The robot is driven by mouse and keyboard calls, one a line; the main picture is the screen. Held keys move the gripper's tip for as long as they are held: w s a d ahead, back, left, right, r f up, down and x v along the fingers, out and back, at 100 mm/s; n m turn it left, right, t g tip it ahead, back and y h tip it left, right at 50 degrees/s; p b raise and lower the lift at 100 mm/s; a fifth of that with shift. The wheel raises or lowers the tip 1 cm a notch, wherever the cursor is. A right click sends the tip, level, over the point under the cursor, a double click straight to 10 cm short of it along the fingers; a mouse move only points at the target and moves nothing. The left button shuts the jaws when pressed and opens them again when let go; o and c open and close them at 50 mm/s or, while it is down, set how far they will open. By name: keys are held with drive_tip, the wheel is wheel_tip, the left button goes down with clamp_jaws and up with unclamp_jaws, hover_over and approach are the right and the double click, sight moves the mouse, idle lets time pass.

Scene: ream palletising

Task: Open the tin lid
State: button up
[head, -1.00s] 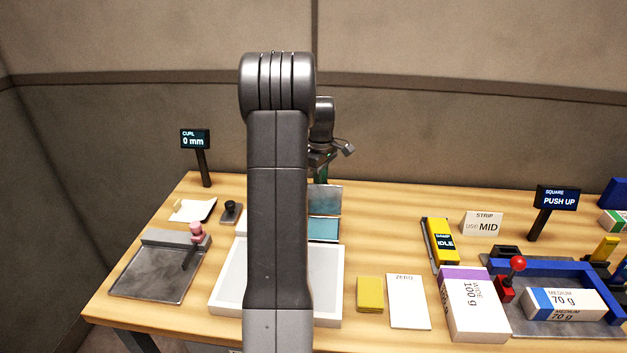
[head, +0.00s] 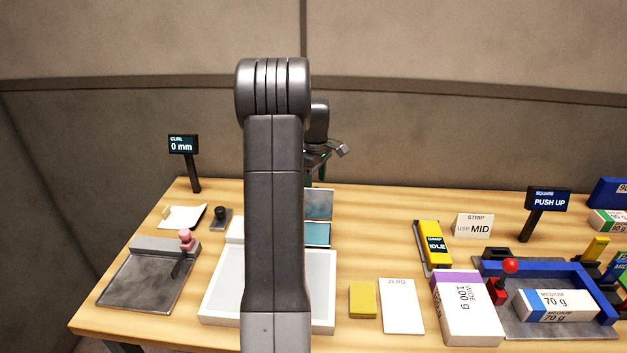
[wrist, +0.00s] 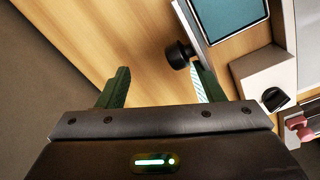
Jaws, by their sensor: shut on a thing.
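The tin (head: 317,234) with a teal inside stands on the table behind the white tray, partly hidden by my arm. Its lid (head: 319,204) is raised, standing up at the tin's back edge. In the wrist view a teal-lined panel of the tin (wrist: 232,14) is at the top, with a black knob (wrist: 180,54) on its left side. My gripper (wrist: 160,86) is beside that panel, its right finger close to the knob and the panel's edge. It is shut on the lid, though the fingers look well apart and the contact is unclear. In the head view my gripper (head: 318,165) is just behind the lid.
The white tray (head: 322,290) is in front of the tin. A slicer plate (head: 150,280) and a stamp (head: 221,216) are to the left. A yellow block (head: 362,300), a ZERO card (head: 401,305) and reams (head: 467,310) are to the right. Bare table lies right of the tin.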

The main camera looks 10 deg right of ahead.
drive_tip(key=shift+s+a+f, duration=0.1)
drive_tip(key=shift+s+f, duration=0.2)
drive_tip(key=shift+f, duration=0.6)
drive_tip(key=shift+s+f, duration=0.25)
drive_tip(key=shift+f, duration=0.6)
drive_tip(key=shift+r, duration=0.1)
wheel_tip(320, 180, up, 17)
drive_tip(key=b, duration=0.1)
hover_over(316, 190)
drive_tip(key=w, duration=0.4)
drive_tip(key=shift+s+d, duration=0.1)
drive_tip(key=shift+d, duration=0.15)
drive_tip(key=shift+r, duration=0.1)
wheel_tip(316, 190, down, 12)
drive_tip(key=shift+w+d+r+p, duration=0.2)
drive_tip(key=shift+w+d+p, duration=0.05)
drive_tip(key=shift+w+p, duration=0.15)
drive_tip(key=shift+r, duration=0.1)
